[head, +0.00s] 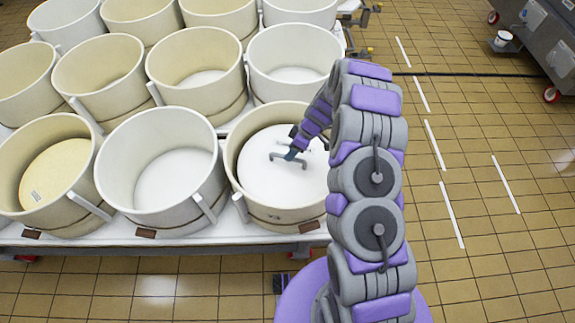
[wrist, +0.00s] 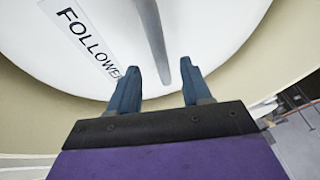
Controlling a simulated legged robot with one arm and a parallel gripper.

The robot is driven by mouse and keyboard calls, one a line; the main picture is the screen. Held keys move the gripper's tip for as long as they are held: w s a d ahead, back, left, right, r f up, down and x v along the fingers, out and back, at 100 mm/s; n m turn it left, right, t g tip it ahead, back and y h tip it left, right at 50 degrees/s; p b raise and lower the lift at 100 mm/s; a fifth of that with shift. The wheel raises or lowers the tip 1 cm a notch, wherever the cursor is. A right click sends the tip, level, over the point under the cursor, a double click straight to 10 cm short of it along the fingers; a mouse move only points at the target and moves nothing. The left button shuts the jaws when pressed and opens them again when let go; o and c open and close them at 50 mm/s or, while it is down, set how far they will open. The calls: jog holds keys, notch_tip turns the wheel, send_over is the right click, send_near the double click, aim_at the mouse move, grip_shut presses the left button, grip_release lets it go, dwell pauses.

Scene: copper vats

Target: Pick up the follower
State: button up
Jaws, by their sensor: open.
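The follower (head: 262,178) is a white round disc with a grey bar handle. It lies inside the front right vat (head: 232,158) of the group in the head view. In the wrist view the follower (wrist: 100,70) shows a label reading "FOLLOWER", and its grey handle bar (wrist: 152,40) runs upward between the fingers. My gripper (wrist: 160,78) is open, with its two blue fingertips over the disc, one on each side of the bar's line. In the head view my gripper (head: 290,155) is down inside the vat at the handle. Contact with the handle cannot be told.
Several cream vats (head: 160,165) stand close together on a white table (head: 150,232). The vat at front left holds a cream disc (head: 55,172). Tiled floor (head: 500,220) to the right is clear, with white lines. A grey machine (head: 545,35) stands at far right.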

jog(key=b+x, duration=0.1)
jog(key=x, duration=0.4)
jog(key=shift+s+d+f, duration=0.1)
jog(key=shift+d+f, duration=0.05)
jog(key=shift+f, duration=0.05)
jog(key=shift+r, duration=0.1)
grip_shut()
dwell(1.1)
